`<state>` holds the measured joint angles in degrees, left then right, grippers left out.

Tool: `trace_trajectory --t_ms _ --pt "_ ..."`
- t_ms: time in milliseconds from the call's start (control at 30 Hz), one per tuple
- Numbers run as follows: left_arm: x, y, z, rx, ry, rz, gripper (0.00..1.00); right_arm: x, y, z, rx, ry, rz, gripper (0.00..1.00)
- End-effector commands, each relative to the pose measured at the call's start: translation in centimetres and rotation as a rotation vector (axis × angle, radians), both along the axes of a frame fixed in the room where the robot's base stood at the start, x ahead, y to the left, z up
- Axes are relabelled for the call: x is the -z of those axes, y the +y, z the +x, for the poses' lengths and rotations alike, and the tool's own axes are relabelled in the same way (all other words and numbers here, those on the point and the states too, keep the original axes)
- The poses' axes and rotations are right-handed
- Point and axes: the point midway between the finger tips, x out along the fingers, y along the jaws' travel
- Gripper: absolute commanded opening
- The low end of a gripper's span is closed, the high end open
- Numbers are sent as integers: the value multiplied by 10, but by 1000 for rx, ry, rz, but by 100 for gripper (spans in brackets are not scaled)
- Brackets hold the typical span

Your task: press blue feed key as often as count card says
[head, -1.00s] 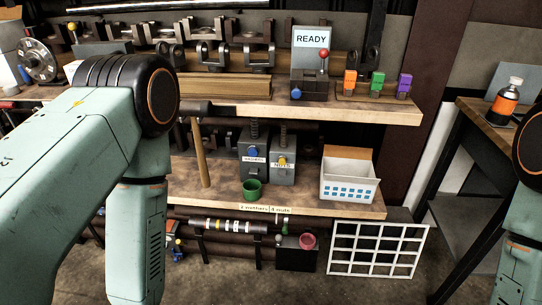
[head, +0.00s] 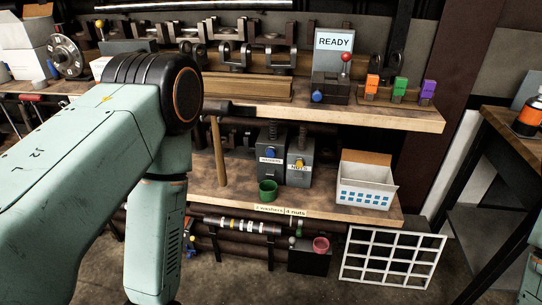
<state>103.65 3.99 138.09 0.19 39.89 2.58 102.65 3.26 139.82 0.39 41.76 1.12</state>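A grey dispenser labelled WASHERS (head: 270,174) stands on the lower shelf, with a round blue key (head: 270,152) on its front. Beside it on the right is a similar dispenser labelled NUTS (head: 299,167) with a yellow key (head: 299,164). The count card (head: 281,210) sits on the shelf's front edge. It reads washers on the left, with a small number like 2, and "4 nuts" on the right. A green cup (head: 267,191) stands in front of the washers dispenser. My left arm fills the left side, its gripper below the picture. My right gripper is out of view.
A READY sign (head: 334,41) stands on the upper shelf above a box with another blue knob (head: 317,96) and a red-balled lever (head: 346,58). Right of it are orange, green and purple blocks. A hammer (head: 218,145) and white bin (head: 365,185) flank the dispensers.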

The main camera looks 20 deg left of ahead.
Motion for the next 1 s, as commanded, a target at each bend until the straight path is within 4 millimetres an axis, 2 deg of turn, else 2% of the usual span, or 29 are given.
trace_trajectory --t_ms 67,1000 --pt "0 0 0 0 0 0 99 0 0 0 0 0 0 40" --pt "0 0 0 0 0 0 19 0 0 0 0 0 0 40"
